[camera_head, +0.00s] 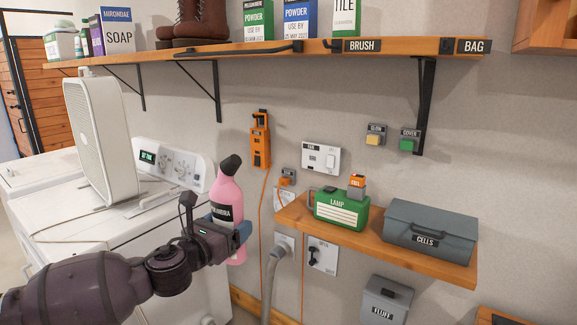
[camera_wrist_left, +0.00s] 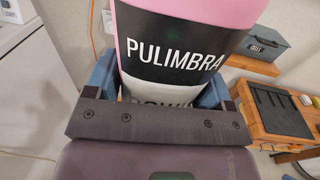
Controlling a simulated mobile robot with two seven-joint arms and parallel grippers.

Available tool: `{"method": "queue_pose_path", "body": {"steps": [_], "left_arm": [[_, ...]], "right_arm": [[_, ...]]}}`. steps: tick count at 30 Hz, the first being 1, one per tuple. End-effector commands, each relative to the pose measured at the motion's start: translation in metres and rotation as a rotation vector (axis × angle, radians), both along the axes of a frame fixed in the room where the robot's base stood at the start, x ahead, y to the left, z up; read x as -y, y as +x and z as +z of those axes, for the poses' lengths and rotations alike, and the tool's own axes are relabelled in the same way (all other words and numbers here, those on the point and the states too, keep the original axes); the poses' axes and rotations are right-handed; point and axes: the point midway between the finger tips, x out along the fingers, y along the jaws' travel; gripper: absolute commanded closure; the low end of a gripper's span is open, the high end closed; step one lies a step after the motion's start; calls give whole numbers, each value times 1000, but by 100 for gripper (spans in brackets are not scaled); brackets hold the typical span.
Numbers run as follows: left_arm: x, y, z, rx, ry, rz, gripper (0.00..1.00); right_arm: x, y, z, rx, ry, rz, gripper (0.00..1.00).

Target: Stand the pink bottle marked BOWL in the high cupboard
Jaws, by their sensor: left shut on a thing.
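The pink bottle (camera_head: 226,188) with a dark grey cap stands nearly upright in my left gripper (camera_head: 230,236), in front of the white machine. Its black label reads PULIMBRA in the left wrist view (camera_wrist_left: 172,55); the line below is mostly hidden by the gripper, so I cannot read it fully. The blue fingers are shut around the bottle's body, one on each side. A wooden cupboard (camera_head: 546,30) shows only in part at the upper right, well above and right of the bottle. My right gripper is out of view.
A long wall shelf (camera_head: 290,50) with boots and boxes runs above the gripper. A lower wooden shelf (camera_head: 370,243) to the right bears a green LAMP box (camera_head: 341,211) and a grey CELLS box (camera_head: 430,232). A white fan (camera_head: 98,140) stands on the left. Wall between shelves has small switches.

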Motion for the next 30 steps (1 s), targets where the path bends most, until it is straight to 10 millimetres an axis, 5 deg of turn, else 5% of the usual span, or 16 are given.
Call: {"method": "queue_pose_path", "body": {"steps": [21, 30], "left_arm": [[-51, -110, -91, -3, -3, 325, 71], [-72, -154, -115, 1, -2, 448, 71]], "right_arm": [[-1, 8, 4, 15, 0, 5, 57], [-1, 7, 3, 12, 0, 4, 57]]}}
